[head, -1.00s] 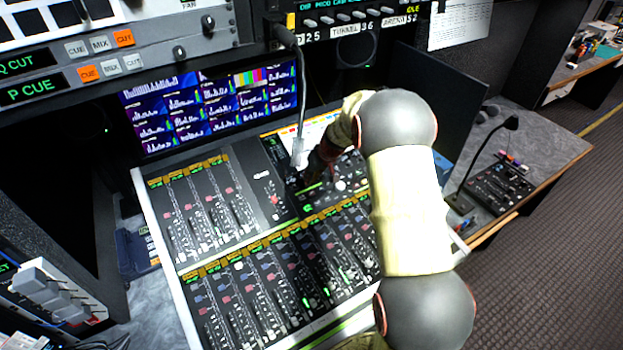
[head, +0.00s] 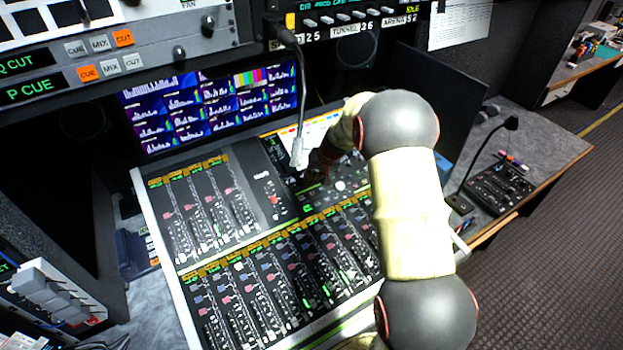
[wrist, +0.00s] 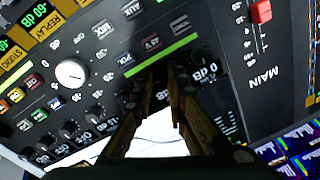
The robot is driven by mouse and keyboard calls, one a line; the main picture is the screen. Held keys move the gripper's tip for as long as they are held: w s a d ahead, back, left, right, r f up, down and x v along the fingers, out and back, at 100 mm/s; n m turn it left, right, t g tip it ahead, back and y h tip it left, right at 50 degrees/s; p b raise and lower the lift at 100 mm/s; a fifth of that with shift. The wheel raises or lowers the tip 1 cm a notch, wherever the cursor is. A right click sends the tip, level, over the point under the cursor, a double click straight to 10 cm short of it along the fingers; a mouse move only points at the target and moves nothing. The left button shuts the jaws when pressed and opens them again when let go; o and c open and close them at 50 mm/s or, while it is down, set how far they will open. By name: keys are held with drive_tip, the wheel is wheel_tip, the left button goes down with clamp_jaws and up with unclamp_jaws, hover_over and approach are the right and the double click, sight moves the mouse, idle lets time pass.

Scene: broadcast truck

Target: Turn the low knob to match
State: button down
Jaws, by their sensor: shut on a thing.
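My gripper (wrist: 168,80) reaches onto the mixing console's dark control panel in the wrist view. Its two fingers are close together, shut on a small dark knob that the fingertips mostly hide. I cannot read that knob's label or its pointer. A row of black knobs (wrist: 93,117) runs beside the fingers, and a larger white knob (wrist: 70,73) is to the left.
The mixing console (head: 137,190) has several faders; a red fader (wrist: 261,12) is near the gripper. A meter screen (head: 210,100) stands behind. A gooseneck microphone (head: 510,123) and small panel (head: 498,190) are on the right desk.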

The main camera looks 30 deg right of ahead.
drive_tip(key=c, duration=1.8)
unclamp_jaws()
drive_tip(key=shift+o, duration=0.2)
drive_tip(key=shift+r, duration=0.1)
drive_tip(key=v, duration=1.1)
drive_tip(key=shift+s+r, duration=0.25)
drive_tip(key=shift+r, duration=0.05)
